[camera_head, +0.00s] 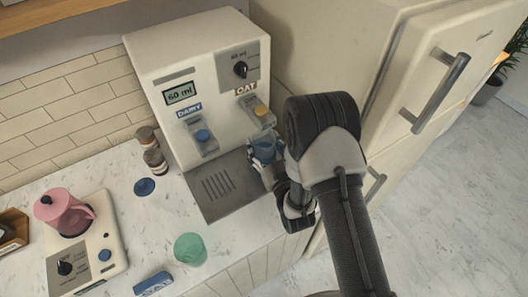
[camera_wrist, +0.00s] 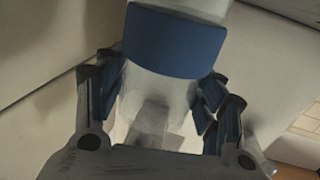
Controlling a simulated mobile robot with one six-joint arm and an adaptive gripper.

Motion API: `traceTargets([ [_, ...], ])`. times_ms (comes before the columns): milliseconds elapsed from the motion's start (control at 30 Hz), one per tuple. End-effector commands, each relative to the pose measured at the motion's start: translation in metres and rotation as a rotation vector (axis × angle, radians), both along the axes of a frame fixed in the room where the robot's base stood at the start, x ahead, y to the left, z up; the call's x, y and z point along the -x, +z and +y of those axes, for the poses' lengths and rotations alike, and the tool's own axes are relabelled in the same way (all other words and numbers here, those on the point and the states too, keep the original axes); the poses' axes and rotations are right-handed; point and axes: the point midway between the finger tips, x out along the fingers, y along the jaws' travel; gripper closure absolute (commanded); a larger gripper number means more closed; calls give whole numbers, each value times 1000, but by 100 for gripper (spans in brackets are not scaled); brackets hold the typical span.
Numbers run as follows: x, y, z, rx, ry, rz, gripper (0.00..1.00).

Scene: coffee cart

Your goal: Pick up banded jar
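A pale vessel with a broad blue band (camera_wrist: 172,42) fills the upper middle of the wrist view; it looks like the banded jar. My gripper's (camera_wrist: 160,90) dark blue finger pads sit against both its sides, so the gripper appears shut on it. In the head view the blue vessel (camera_head: 264,149) is under the OAT spout of the dispenser, with my gripper (camera_head: 264,164) around it. My wrist hides part of it. Two small dark-banded jars, a rear one (camera_head: 145,135) and a front one (camera_head: 155,161), stand left of the dispenser.
The cream dispenser (camera_head: 195,60) has DAIRY and OAT levers above a grey drip tray (camera_head: 219,188). A green cup (camera_head: 190,249), blue disc (camera_head: 145,187), blue labelled block (camera_head: 153,284) and pink jug (camera_head: 66,213) are on the left. A cream fridge (camera_head: 410,50) stands close on the right.

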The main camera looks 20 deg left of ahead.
Motion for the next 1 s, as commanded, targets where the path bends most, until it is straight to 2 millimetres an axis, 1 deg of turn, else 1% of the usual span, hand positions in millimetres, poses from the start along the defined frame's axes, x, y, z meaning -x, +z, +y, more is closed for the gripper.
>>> traceTargets([
  [33,0,0,0,0,0,0,44],
  [67,0,0,0,0,0,0,46],
  [600,0,0,0,0,0,0,82],
  [867,-1,2,0,-2,0,-4,82],
  [1000,-7,9,2,-3,-1,-5,82],
])
